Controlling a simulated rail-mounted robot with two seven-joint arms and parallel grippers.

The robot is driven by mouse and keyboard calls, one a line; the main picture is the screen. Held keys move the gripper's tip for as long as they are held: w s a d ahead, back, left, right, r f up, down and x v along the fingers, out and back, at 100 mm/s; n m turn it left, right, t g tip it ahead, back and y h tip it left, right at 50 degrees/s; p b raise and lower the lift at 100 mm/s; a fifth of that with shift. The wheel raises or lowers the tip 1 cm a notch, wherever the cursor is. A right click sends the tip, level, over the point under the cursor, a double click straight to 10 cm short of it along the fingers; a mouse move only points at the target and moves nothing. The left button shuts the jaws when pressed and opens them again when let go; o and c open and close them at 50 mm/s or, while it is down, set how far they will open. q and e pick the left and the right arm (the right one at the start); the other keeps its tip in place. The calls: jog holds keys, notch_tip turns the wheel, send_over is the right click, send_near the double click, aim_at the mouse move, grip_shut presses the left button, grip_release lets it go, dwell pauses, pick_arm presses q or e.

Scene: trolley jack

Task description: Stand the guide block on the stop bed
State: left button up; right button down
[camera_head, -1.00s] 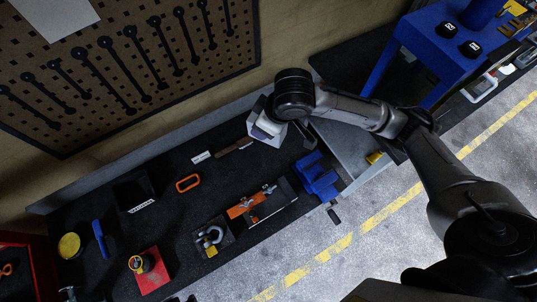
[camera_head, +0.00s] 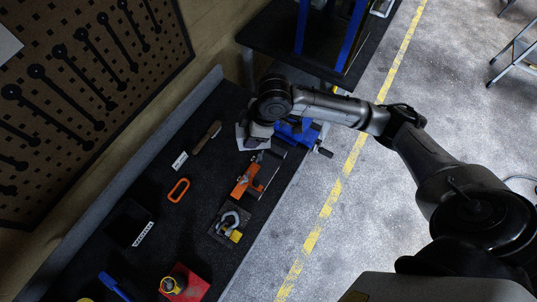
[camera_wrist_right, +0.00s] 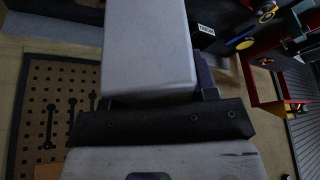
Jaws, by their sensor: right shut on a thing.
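My right gripper (camera_head: 254,136) is over the bench's back end in the head view, with its fingers mostly hidden under the dark wrist. In the right wrist view, a smooth pale grey block with rounded edges (camera_wrist_right: 148,48), which looks like the guide block, fills the space in front of the hand. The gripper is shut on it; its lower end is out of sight. An orange and grey fixture with metal clamps (camera_head: 245,181), likely the stop bed, lies on the bench just below the gripper in the picture. The gap between them cannot be judged. My left gripper is not in view.
A blue vise (camera_head: 297,131) stands right of the gripper at the bench edge. A dark tray with a metal clamp (camera_head: 230,222), an orange ring (camera_head: 178,190), a brush (camera_head: 207,137) and a black bin (camera_head: 130,223) lie on the bench. Bare bench top lies between them.

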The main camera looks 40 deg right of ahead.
jog(key=d+f+n+g+b, duration=0.1)
jog(key=d+f+n+b, duration=0.1)
jog(key=f, duration=0.5)
jog(key=d+f+n+g+b, duration=0.1)
jog(key=f+n+b, duration=0.3)
jog(key=f, duration=0.4)
jog(key=d+f+n+g+b, duration=0.2)
jog(key=d+f+n+b, duration=0.1)
jog(key=f, duration=0.5)
jog(key=shift+d+n+y+b, duration=0.3)
jog(key=shift+n+b, duration=0.15)
jog(key=shift+n, duration=0.45)
jog(key=shift+w, duration=0.1)
jog(key=shift+f+b, duration=2.05)
jog(key=shift+f, duration=1.55)
jog(key=shift+f+b, duration=0.5)
jog(key=shift+f, duration=0.45)
jog(key=shift+f, duration=0.2)
